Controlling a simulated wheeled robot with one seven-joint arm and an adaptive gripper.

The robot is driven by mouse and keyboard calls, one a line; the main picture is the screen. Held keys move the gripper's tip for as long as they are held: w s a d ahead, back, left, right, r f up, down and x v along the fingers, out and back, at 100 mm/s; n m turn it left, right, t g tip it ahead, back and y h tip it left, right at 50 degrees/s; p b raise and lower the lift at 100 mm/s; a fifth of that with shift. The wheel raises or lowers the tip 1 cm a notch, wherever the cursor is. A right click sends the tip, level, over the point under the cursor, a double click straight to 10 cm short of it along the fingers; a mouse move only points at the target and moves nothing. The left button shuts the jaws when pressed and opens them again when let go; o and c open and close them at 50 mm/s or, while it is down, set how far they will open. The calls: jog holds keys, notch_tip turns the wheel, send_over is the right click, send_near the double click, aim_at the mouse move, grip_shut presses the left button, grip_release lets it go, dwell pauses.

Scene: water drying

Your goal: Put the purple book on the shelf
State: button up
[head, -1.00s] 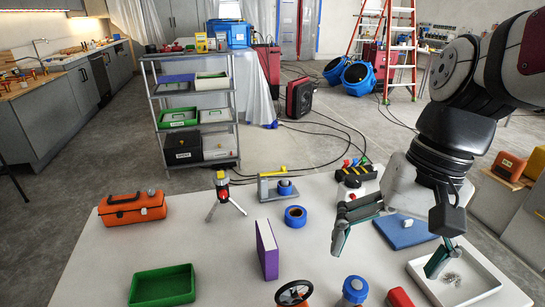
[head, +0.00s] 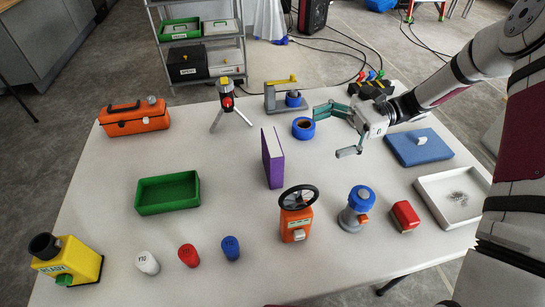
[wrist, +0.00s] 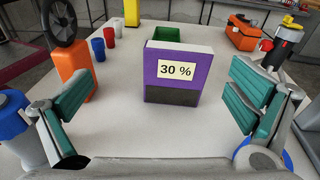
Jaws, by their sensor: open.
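The purple book (head: 272,158) stands upright on the white table, left of my gripper, in the head view. In the wrist view the book (wrist: 172,77) shows its purple spine with a "30 %" label, centred between my fingers and apart from them. My gripper (head: 334,129) is open and empty, its fingers spread toward the book; it also shows in the wrist view (wrist: 168,112). The shelf (head: 195,40) is a grey metal rack behind the table; its upper part is cut off. Its visible tiers hold a green tray and a black box.
An orange valve block with a black wheel (head: 297,214) and a blue tape roll (head: 303,128) stand near the book. A green tray (head: 167,193) lies left of it. A blue-topped canister (head: 357,208) stands in front of my gripper. Clear tabletop surrounds the book.

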aim_at(279, 142)
jog(key=shift+s+a+f+m+t+y, duration=0.1)
jog(key=shift+s+a+f+m+y, duration=0.35)
jog(key=shift+a, duration=1.7)
jog(key=shift+s+a+f+m+t+y, duration=0.15)
jog(key=shift+a+f, duration=0.45)
jog(key=shift+a, duration=1.55)
jog(key=shift+s+a+f+m+t+y, duration=0.15)
jog(key=shift+a+f+y, duration=0.35)
jog(key=shift+a, duration=1.65)
jog(key=c, duration=1.6)
